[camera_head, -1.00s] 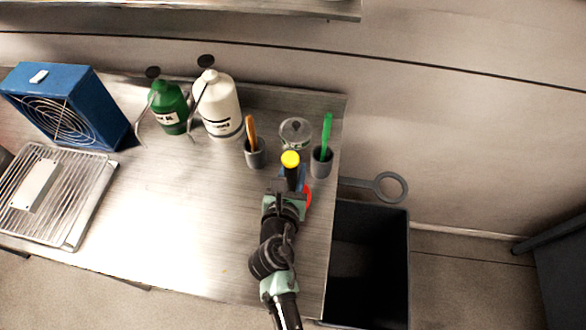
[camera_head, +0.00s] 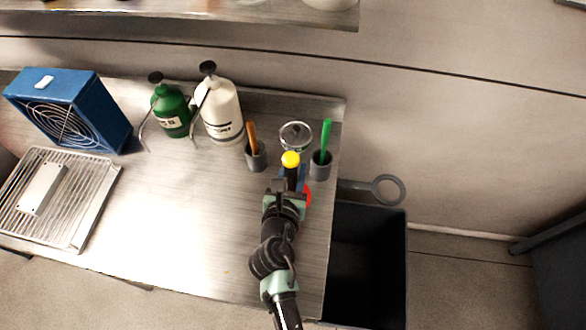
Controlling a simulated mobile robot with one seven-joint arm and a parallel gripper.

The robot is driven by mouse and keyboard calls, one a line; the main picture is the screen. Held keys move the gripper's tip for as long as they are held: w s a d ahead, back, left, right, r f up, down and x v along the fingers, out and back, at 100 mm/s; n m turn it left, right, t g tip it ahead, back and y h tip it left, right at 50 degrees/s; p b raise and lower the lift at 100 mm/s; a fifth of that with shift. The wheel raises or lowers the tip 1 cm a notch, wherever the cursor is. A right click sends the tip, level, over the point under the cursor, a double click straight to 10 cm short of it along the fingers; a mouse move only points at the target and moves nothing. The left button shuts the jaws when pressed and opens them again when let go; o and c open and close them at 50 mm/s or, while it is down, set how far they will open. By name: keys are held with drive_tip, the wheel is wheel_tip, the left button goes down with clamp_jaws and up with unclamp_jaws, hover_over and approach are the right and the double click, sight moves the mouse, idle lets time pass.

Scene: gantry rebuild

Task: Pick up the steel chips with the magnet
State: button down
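My gripper (camera_head: 288,188) is over the right end of the steel bench (camera_head: 180,215). A black stick with a yellow top (camera_head: 291,160) stands at its fingertips, and I cannot tell whether the fingers are closed on it or whether it is the magnet. Something red (camera_head: 308,194) and something blue show beside and behind the gripper, mostly hidden by it. A round clear-looking dish (camera_head: 296,136) lies just beyond the yellow top. Its contents are too small to tell. I cannot make out any steel chips.
Grey cups hold an orange-handled tool (camera_head: 252,136) and a green-handled tool (camera_head: 325,138). A green bottle (camera_head: 171,112), a white bottle (camera_head: 221,115), a blue fan (camera_head: 70,112) and a wire rack (camera_head: 75,205) stand left. A dark bin (camera_head: 368,215) is right of the bench. Mid-bench is clear.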

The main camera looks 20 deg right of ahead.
drive_tip(key=shift+s+d+r, duration=0.1)
drive_tip(key=shift+s+d+p, duration=0.35)
drive_tip(key=shift+s, duration=0.2)
drive_tip(key=shift+s+d+p, duration=0.35)
drive_tip(key=shift+s, duration=0.2)
drive_tip(key=shift+f, duration=0.25)
drive_tip(key=shift+w+f+b, duration=0.1)
drive_tip(key=shift+f+b, duration=0.7)
drive_tip(key=shift+b, duration=0.05)
drive_tip(key=shift+r, duration=0.1)
drive_tip(key=shift+r+p, duration=0.95)
drive_tip(key=shift+p, duration=0.25)
drive_tip(key=shift+a, duration=0.1)
